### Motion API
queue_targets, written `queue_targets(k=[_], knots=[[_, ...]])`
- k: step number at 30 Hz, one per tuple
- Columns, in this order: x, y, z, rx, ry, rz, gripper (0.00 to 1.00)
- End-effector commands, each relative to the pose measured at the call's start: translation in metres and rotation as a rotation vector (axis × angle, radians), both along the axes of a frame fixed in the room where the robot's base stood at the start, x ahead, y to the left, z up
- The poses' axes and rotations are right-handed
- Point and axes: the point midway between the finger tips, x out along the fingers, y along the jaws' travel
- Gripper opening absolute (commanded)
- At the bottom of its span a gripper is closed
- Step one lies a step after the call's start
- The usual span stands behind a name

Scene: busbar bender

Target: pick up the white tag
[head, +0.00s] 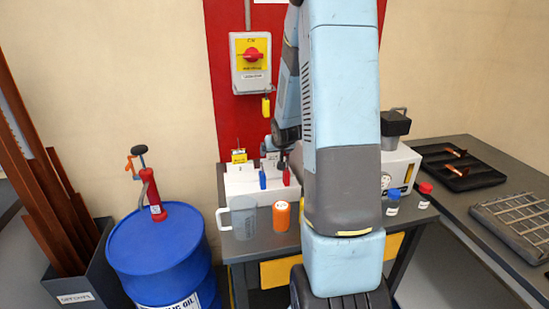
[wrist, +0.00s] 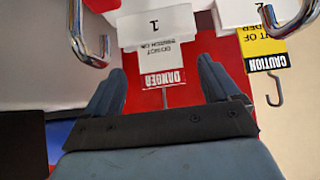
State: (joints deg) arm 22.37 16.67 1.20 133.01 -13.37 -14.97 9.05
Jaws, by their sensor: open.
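The white tag (wrist: 160,60) with a red DANGER band shows upside down in the middle of the wrist view. It lies between the two fingers of my open gripper (wrist: 158,72), seemingly beyond the fingertips; I see no contact. A thin wire hook extends from its red end. My gripper is mostly hidden behind my arm there.
A yellow caution tag (wrist: 265,50) is right of the white tag in the wrist view, and metal loops flank both sides. Blue (head: 262,180) and red (head: 286,177) padlocks hang on the rack. A grey mug (head: 243,218) and orange jar (head: 281,217) stand in front.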

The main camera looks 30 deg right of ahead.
Motion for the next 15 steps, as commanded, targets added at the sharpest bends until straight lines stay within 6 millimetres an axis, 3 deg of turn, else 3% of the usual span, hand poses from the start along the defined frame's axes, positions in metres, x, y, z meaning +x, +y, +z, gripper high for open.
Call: queue_targets(k=[6, 15], knots=[[0.016, -0.004, -0.020, 0.000, 0.002, 0.002, 0.89], [0.023, -0.006, -0.026, 0.000, 0.001, 0.001, 0.89]])
